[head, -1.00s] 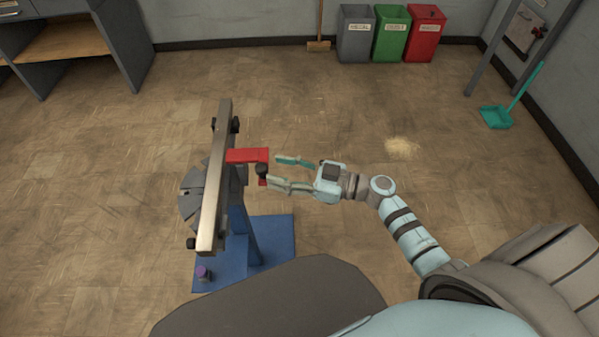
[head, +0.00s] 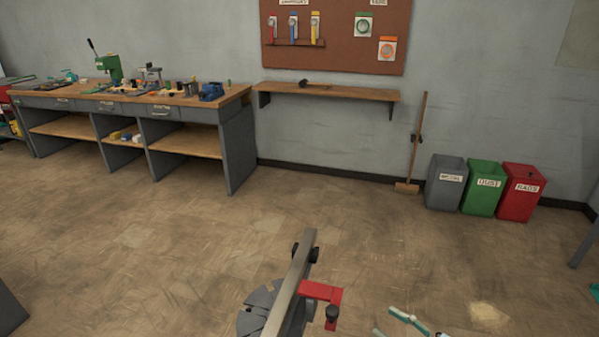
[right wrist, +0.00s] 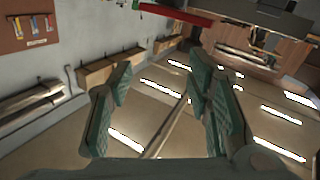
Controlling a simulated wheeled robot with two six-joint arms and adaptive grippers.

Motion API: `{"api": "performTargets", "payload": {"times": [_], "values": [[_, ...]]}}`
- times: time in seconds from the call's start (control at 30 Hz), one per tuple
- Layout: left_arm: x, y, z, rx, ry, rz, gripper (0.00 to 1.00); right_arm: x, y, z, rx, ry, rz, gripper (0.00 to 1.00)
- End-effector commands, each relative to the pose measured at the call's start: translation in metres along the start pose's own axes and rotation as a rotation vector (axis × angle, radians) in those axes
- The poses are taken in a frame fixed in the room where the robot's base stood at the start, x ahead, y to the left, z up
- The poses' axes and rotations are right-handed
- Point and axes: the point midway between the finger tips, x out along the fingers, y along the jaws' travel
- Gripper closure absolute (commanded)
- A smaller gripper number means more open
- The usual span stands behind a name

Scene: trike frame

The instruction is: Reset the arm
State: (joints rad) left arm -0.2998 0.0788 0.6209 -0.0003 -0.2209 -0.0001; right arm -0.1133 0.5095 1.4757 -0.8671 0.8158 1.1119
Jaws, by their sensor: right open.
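My right gripper (head: 386,321) shows at the bottom edge of the head view. Its teal fingers are apart with nothing between them, and the rest of it is cut off. In the right wrist view (right wrist: 163,88) the fingers also stand wide apart and empty. A red bracket (head: 320,291) with a black knob (head: 332,312) sticks out from a metal bar (head: 290,287) to the left of the gripper. There is a clear gap between knob and fingertips. A red part (right wrist: 178,12) shows at the top of the right wrist view. My left gripper is not in view.
A workbench (head: 200,108) with tools stands at the back left. A wall shelf (head: 330,91), a broom (head: 416,140) and grey (head: 444,186), green (head: 482,190) and red (head: 520,195) bins line the back wall. The floor between is open.

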Motion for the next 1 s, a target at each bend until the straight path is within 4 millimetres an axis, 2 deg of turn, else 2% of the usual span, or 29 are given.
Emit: {"api": "performTargets", "payload": {"times": [0.07,0.1,0.17,0.2,0.27,0.3,0.37,0.4,0.43,0.47,0.5,0.6,0.7,0.8,1.0], "values": [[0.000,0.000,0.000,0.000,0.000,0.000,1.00,-0.016,0.040,0.037,-0.072,-0.092,0.201,0.55],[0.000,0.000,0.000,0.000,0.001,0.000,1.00,-0.031,0.058,0.068,-0.087,-0.176,0.321,0.55],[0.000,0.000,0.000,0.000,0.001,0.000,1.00,-0.064,0.069,0.125,-0.079,-0.345,0.473,0.55],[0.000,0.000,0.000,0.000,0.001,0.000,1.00,-0.089,0.066,0.164,-0.057,-0.472,0.546,0.55],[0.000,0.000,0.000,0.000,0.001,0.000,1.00,-0.127,0.046,0.218,-0.009,-0.660,0.614,0.55],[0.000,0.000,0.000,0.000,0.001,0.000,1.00,-0.153,0.025,0.250,0.034,-0.783,0.638,0.55],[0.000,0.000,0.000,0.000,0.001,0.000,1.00,-0.190,-0.016,0.291,0.108,-0.957,0.646,0.55],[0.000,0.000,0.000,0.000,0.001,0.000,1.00,-0.213,-0.049,0.314,0.167,-1.067,0.638,0.55],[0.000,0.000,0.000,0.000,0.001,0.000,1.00,-0.230,-0.075,0.329,0.213,-1.144,0.626,0.55],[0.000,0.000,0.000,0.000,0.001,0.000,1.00,-0.245,-0.103,0.340,0.261,-1.216,0.611,0.55],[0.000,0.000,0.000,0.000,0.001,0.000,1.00,-0.263,-0.140,0.352,0.330,-1.298,0.590,0.55],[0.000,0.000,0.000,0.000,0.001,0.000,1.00,-0.293,-0.223,0.365,0.493,-1.437,0.550,0.55],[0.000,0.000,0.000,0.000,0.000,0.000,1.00,-0.303,-0.279,0.366,0.595,-1.489,0.527,0.55],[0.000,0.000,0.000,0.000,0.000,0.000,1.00,-0.301,-0.302,0.363,0.626,-1.497,0.510,0.55],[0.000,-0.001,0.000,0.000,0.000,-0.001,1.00,-0.303,-0.304,0.363,0.626,-1.498,0.509,0.55]]}}
